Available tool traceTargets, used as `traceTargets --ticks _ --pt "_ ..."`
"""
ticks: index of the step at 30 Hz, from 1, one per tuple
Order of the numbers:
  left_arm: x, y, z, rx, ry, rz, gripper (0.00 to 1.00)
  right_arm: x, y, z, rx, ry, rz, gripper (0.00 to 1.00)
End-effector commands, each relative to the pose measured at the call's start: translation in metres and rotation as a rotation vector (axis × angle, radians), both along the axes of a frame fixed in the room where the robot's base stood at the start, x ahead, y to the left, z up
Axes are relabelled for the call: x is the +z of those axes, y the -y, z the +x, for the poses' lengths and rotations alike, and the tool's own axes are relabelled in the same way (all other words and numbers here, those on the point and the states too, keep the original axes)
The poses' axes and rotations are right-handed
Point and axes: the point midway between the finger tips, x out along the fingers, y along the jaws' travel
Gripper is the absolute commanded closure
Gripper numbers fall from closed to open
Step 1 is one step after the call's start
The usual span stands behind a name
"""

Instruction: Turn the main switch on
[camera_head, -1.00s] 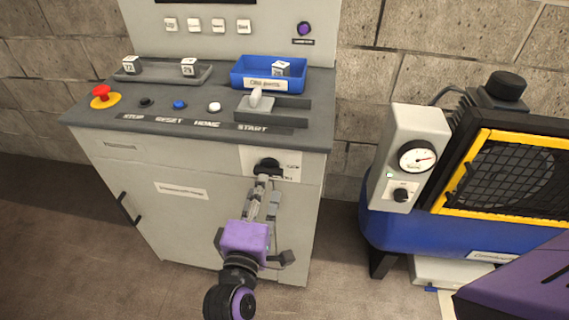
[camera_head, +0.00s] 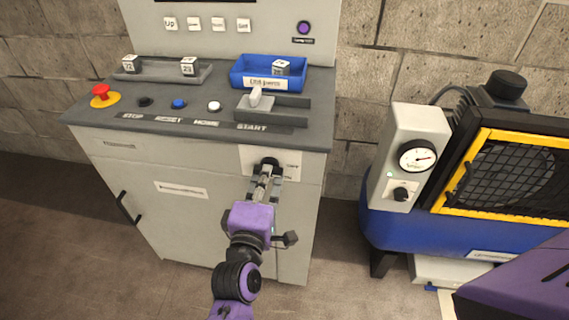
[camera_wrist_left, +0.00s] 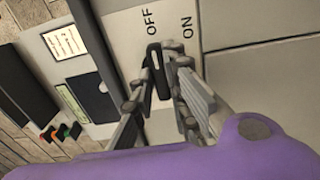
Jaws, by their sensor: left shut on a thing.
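The main switch (camera_head: 268,162) is a black knob on a white plate (camera_head: 288,159) at the upper right of the grey cabinet's front. In the left wrist view the black knob (camera_wrist_left: 154,58) stands below the OFF label (camera_wrist_left: 151,20), with the ON label (camera_wrist_left: 187,27) to its right. My left gripper (camera_head: 266,172) is shut on the knob; its fingers (camera_wrist_left: 163,68) lie on either side of it. The fingers hide part of the knob in the head view. My right gripper is not in view.
The cabinet's desk top (camera_head: 200,138) carries a red stop button (camera_head: 101,92), several small buttons, a lever (camera_head: 257,98) and a blue bin (camera_head: 267,85). A blue compressor (camera_head: 420,230) with a gauge stands at the right. Open floor lies between cabinet and compressor.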

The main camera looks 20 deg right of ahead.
Motion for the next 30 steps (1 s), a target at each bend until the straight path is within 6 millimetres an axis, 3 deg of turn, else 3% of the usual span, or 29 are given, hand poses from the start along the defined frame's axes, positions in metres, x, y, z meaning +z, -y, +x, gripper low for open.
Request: traceTargets --ticks 11,30 --pt "0.002 0.000 0.000 0.000 0.051 0.073 1.00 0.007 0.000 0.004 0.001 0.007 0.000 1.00" --pt "0.004 0.000 0.001 0.001 0.367 0.541 1.00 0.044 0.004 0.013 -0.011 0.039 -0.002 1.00"
